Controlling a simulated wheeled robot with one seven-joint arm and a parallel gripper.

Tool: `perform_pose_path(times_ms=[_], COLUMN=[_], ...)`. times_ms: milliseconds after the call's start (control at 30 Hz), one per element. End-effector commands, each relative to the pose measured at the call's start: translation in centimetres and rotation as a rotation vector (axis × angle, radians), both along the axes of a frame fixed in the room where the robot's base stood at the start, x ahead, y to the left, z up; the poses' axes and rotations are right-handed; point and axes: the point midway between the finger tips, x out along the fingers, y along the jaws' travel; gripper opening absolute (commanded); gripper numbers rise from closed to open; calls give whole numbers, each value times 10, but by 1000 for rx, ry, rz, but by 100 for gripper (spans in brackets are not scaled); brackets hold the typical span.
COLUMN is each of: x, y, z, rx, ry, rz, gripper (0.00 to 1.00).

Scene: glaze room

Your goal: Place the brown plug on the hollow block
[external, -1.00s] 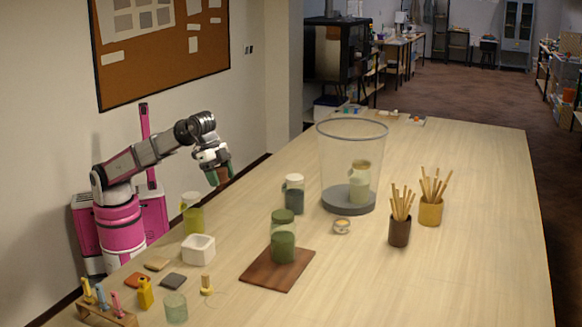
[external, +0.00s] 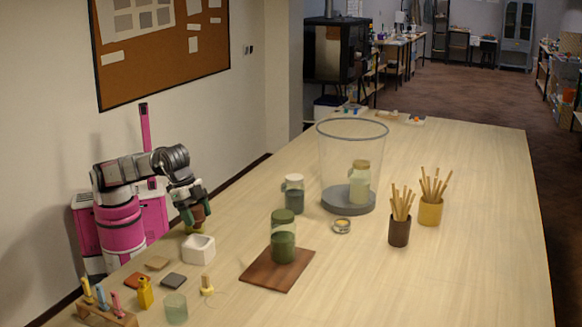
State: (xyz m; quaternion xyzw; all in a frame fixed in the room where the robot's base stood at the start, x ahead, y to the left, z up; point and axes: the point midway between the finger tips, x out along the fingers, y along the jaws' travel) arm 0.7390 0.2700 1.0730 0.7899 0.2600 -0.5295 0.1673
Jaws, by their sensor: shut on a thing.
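My gripper (external: 196,214) is at the left end of the table, its green fingers pointing down. It is shut on the brown plug (external: 198,213), which shows between the fingers. The hollow block (external: 199,252) is a white, square, open-topped piece standing on the table. In the picture the plug is just above and slightly left of the block. I cannot tell exactly how far apart they are in depth.
A green jar (external: 284,248) stands on a brown board (external: 262,277). A clear bin (external: 325,165) holds another jar.

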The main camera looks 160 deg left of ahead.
Motion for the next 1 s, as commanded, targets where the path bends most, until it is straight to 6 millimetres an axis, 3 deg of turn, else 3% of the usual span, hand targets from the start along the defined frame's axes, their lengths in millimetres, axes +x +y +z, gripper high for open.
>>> perform_pose_path(times_ms=[167, 433, 800, 833, 900, 1000], x=[3, 2, 3, 3, 3, 3], y=[-3, -3, -2, -3, -2, -2], z=[-8, -41, -45, -46, -45, -45], rx=[1, 0, 0, 0, 0, 0], ry=[1, 0, 0, 0, 0, 0], rz=[0, 0, 0, 0, 0, 0], gripper=[37, 37, 37, 65, 88, 88])
